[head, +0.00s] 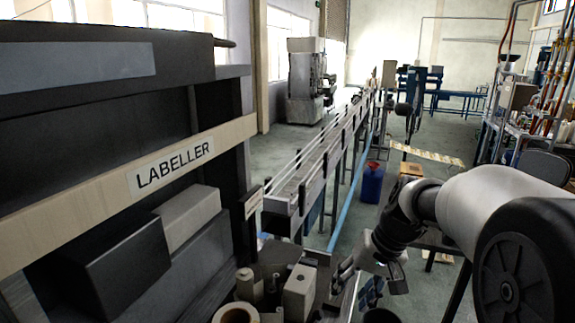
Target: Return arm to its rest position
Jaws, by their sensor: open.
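My arm reaches in from the right edge of the head view, with its white link and dark joints bent downward. My gripper (368,272) is at the lower middle of the view, just right of the labeller's front parts. Its jaws are open, and I see nothing held between them. The fingertips are small and partly lost against the dark background.
The labeller (175,172) fills the left side. Rolls (237,314) and a pale block (299,288) stand close left of my gripper. A conveyor (320,165) runs into the distance. A blue container (372,183) stands beside it. Shelving with pipes (520,110) is at right.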

